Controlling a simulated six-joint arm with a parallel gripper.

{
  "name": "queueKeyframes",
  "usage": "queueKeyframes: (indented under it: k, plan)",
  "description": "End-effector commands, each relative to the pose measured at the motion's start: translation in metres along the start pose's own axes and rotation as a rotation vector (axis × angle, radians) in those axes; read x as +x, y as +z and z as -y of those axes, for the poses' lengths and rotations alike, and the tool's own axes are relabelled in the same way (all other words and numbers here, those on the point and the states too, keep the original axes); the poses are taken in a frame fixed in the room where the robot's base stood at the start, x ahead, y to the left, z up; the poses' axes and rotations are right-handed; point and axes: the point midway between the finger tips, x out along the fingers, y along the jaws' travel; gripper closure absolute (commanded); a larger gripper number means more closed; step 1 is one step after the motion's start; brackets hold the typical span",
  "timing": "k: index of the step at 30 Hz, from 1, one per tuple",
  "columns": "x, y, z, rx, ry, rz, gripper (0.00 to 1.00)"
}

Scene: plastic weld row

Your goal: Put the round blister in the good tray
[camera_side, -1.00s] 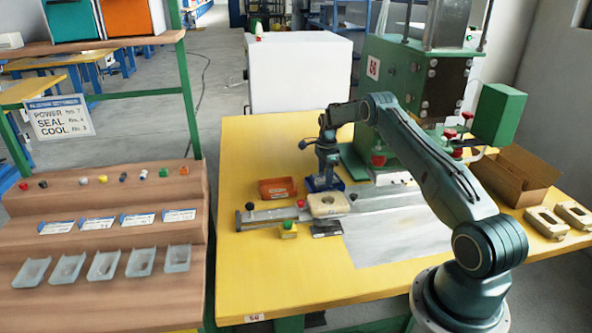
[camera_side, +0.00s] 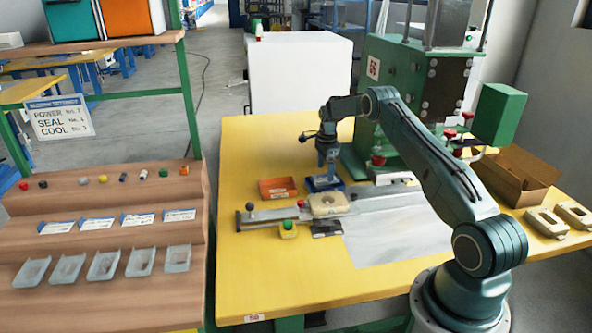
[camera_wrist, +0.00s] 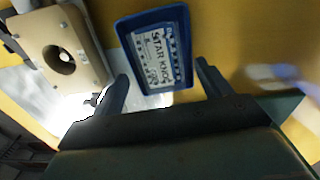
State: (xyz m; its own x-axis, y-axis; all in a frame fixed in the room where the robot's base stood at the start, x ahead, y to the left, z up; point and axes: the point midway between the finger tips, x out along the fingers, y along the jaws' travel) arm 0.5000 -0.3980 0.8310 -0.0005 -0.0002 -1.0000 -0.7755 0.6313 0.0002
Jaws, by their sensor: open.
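My gripper (camera_side: 327,167) is open above a blue tray (camera_side: 311,188). In the wrist view its two fingers (camera_wrist: 162,70) are apart with nothing between them. The blue tray (camera_wrist: 124,30) shows there beyond the fingertips. A cream block (camera_side: 322,206) with a round opening stands in front of the tray. In the wrist view the cream block (camera_wrist: 92,62) holds no clear blister that I can make out.
An orange tray (camera_side: 264,195) sits left of the blue one. A green button on a yellow box (camera_side: 288,233) and a dark plate (camera_side: 328,233) are in front. The green press (camera_side: 400,90) stands behind right. Two spare cream blocks (camera_side: 545,223) and a carton (camera_side: 515,185) lie right.

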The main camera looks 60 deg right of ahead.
Motion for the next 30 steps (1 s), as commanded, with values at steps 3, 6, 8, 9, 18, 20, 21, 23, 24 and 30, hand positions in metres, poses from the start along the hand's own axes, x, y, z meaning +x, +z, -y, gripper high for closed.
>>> queueKeyframes:
  k: [3,6,8,9,18,20,21,23,24,30]
  plan:
    - [-0.020,0.000,0.001,0.000,-0.004,0.000,0.23]
    - [-0.036,0.000,0.001,0.000,-0.004,0.000,0.23]
    - [-0.047,0.000,0.001,0.000,-0.003,0.000,0.23]
    - [-0.053,0.000,0.001,0.000,-0.003,0.000,0.23]
    - [-0.089,0.000,0.000,0.000,-0.002,0.000,0.23]
    - [-0.092,0.000,0.000,0.000,0.000,0.000,0.23]
    - [-0.094,0.000,0.000,0.000,0.000,0.000,0.23]
    - [-0.096,0.000,0.000,0.000,0.000,0.000,0.23]
    - [-0.096,0.000,0.000,0.000,0.000,0.000,0.23]
    - [-0.097,0.000,0.000,0.000,0.000,0.000,0.23]
